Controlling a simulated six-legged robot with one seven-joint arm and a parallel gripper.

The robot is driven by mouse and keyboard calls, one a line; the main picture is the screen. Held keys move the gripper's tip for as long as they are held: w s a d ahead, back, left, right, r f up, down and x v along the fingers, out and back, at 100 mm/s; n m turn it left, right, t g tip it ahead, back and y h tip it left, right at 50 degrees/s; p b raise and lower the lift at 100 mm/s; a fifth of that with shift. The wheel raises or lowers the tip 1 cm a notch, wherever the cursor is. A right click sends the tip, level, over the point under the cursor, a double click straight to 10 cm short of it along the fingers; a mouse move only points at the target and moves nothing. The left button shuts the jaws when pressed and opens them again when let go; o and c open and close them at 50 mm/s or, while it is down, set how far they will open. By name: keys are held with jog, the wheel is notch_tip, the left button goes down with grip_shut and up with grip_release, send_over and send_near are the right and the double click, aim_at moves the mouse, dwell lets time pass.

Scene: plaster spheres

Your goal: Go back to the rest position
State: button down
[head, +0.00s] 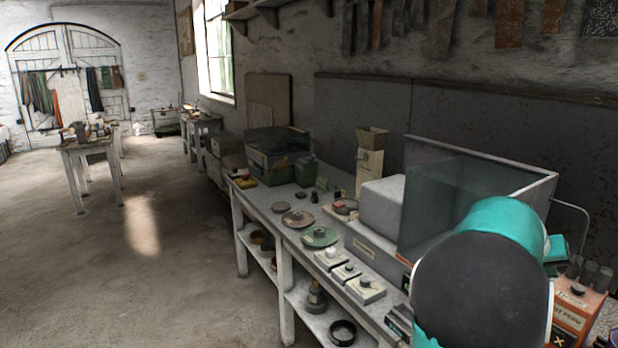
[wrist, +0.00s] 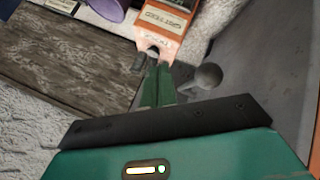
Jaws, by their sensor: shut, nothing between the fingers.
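My gripper (wrist: 158,70) shows in the wrist view with its two green fingers together and nothing between them. The fingertips point at the lower end of an orange and white box (wrist: 165,28); I cannot tell whether they touch it. In the head view my teal and dark arm covers the lower right, and my gripper is hidden there. The orange box (head: 578,312) stands at the right edge beside my arm.
The long workbench (head: 262,208) carries a green crate (head: 272,165), round discs (head: 319,237), small blocks (head: 365,290) and a glass-sided case (head: 465,195) close behind my arm. The concrete floor (head: 160,270) at left is open. A purple cup-like thing (wrist: 108,8) shows in the wrist view.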

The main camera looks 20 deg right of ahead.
jog(key=w+a+n+t+y, duration=0.2)
jog(key=w+a, duration=0.1)
jog(key=a, duration=0.8)
jog(key=w+a+n+t+y, duration=0.1)
jog(key=w+a+t, duration=0.15)
jog(key=a, duration=0.75)
jog(key=w+a+n+t+y, duration=0.1)
jog(key=w+a+n+y, duration=0.15)
jog(key=a, duration=0.85)
jog(key=s+a+f+n+y, duration=0.1)
jog(key=s+a, duration=0.3)
jog(key=a, duration=0.8)
jog(key=s+a+f+n+t+y, duration=0.1)
jog(key=s+a+n, duration=0.3)
jog(key=a, duration=0.9)
jog(key=shift+s+a+y, duration=0.25)
jog(key=shift+y, duration=0.5)
jog(key=shift+f+n+t, duration=0.1)
jog(key=shift+n+t, duration=0.15)
